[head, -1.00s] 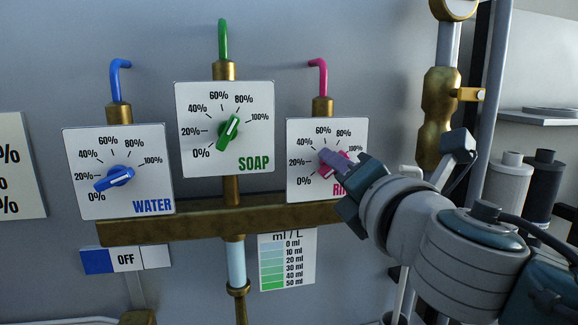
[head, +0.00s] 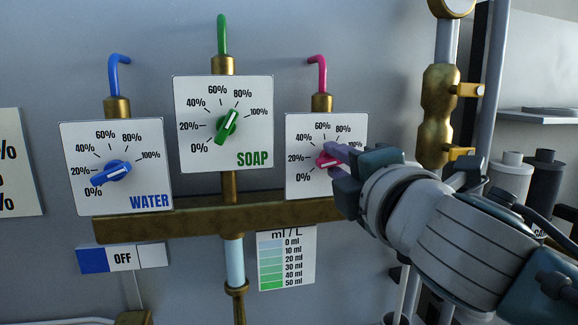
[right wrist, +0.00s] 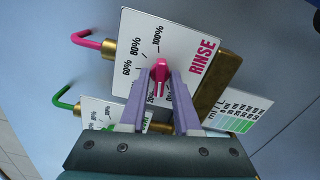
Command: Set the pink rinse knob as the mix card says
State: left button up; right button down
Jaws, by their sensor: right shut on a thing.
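The pink rinse knob (head: 328,160) sits on the white RINSE dial plate (head: 300,125), right of the other two dials. My right gripper (head: 340,163) is shut on it, with one purple finger on either side. In the right wrist view the knob (right wrist: 160,70) shows between the fingers (right wrist: 160,92). Its handle points towards the low end of the scale, near 20%; the fingers hide part of the scale, so the exact reading is unclear. The mix card (head: 20,165) is cut off at the left edge; only percent signs show, not the full numbers. My left gripper is out of view.
The WATER dial (head: 115,173) with a blue knob and the SOAP dial (head: 226,125) with a green knob stand to the left. A brass bar (head: 215,218) runs below. A brass valve and pipe (head: 436,115) rise right of the RINSE dial, close to my right arm.

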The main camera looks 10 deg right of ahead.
jog(key=shift+m, duration=1)
jog(key=c, duration=0.9)
grip_release()
jog(key=shift+s, duration=0.1)
jog(key=shift+s, duration=0.3)
jog(key=shift+s+d+b, duration=0.2)
jog(key=shift+s+b, duration=0.7)
jog(key=shift+s, duration=3.7)
